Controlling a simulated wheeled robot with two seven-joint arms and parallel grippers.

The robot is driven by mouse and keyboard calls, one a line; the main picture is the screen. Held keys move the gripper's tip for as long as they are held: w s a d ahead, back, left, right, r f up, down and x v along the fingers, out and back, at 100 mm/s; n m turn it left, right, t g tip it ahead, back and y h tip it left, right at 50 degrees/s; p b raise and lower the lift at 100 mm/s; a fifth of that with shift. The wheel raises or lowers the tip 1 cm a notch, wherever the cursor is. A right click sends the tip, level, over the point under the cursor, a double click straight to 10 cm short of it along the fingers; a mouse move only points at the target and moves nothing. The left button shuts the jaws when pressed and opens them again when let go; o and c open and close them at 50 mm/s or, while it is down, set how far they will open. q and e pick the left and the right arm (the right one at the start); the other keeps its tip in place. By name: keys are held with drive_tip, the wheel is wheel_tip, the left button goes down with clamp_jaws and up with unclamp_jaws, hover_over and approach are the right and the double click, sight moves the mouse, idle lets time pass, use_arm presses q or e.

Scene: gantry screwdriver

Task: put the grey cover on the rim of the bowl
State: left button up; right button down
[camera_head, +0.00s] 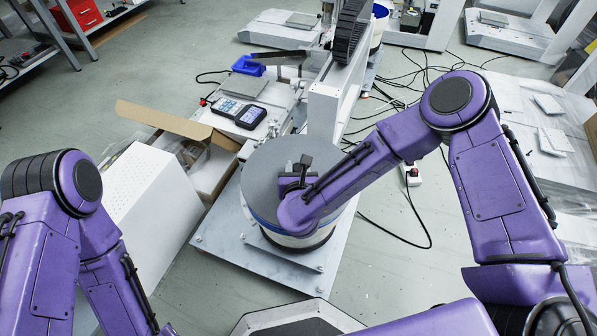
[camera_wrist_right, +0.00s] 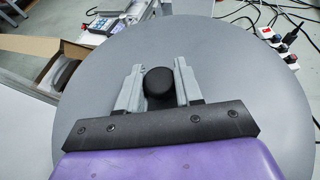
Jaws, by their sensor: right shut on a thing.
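The grey cover (camera_head: 268,165) is a flat round disc with a black knob in its middle. My right gripper (camera_head: 298,176) is over the disc's centre, with its fingers on both sides of the black knob (camera_wrist_right: 158,82), shut on it in the right wrist view. The bowl (camera_head: 292,241) stands under the cover on a grey base plate. Only its lower side, with a white band and dark foot, and a bit of blue edge show. The cover hides the bowl's rim, and I cannot tell whether they touch. My left arm is at the left; its gripper is out of view.
An open cardboard box (camera_head: 172,122) and a white perforated case (camera_head: 148,200) stand left of the base plate. Behind the cover are a handheld controller (camera_head: 241,113) and the gantry's white upright (camera_head: 325,108). Black cables (camera_head: 408,195) lie on the floor at the right.

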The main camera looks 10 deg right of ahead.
drive_tip(key=shift+f, duration=0.15)
drive_tip(key=shift+f+b, duration=0.45)
drive_tip(key=shift+f, duration=0.2)
drive_tip(key=c, duration=0.7)
unclamp_jaws()
drive_tip(key=shift+c, duration=0.2)
